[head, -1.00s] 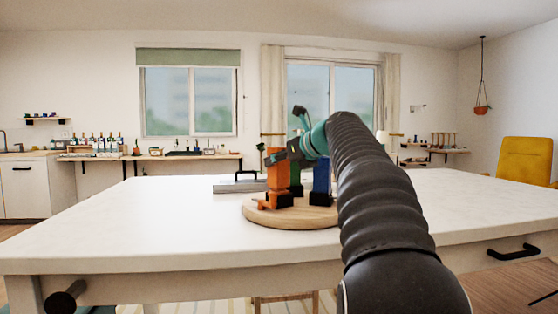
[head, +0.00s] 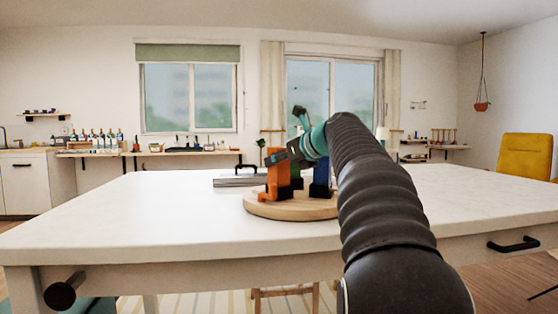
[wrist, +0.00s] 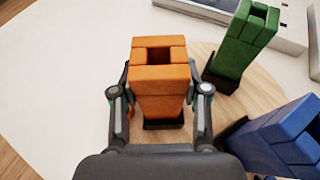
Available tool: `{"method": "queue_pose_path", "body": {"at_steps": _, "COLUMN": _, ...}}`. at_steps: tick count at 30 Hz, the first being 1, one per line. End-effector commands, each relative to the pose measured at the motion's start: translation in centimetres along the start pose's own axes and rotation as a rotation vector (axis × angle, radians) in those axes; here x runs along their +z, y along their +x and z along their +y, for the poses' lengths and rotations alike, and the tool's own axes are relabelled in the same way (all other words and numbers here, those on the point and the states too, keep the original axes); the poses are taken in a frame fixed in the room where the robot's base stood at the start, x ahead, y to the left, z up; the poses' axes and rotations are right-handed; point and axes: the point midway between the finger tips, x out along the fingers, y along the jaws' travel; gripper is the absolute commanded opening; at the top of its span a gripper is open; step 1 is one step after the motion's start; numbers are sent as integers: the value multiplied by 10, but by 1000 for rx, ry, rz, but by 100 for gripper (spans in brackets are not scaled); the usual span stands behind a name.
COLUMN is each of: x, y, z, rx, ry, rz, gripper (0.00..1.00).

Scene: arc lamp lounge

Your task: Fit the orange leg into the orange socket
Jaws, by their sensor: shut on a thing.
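The orange leg (wrist: 160,77) stands between the fingers of my gripper (wrist: 160,112) in the wrist view, with a square opening in its top. My gripper is shut on it. A black base (wrist: 163,124) shows under the leg, on a round wooden board (wrist: 262,98). In the head view the orange leg (head: 279,173) is roughly upright over the board (head: 290,211), below my gripper (head: 284,154). A small orange part (head: 264,196) shows low at its left. The orange socket cannot be told apart clearly. Whether the leg is seated is hidden.
A green block (wrist: 240,42) stands at the upper right of the board in the wrist view. A blue block (wrist: 275,137) is at the lower right, close to my right finger. A grey case (head: 234,181) lies behind the board. The white table (head: 130,215) is clear at left.

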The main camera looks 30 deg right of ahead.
Motion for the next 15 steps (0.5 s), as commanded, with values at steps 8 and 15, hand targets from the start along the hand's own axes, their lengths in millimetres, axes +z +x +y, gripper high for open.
{"method": "queue_pose_path", "body": {"at_steps": 8, "x": -5, "y": 2, "z": 0, "rx": 0, "ry": 0, "rz": -1, "gripper": 48}}
{"method": "queue_pose_path", "body": {"at_steps": 15, "x": -5, "y": 2, "z": 0, "rx": 0, "ry": 0, "rz": -1, "gripper": 74}}
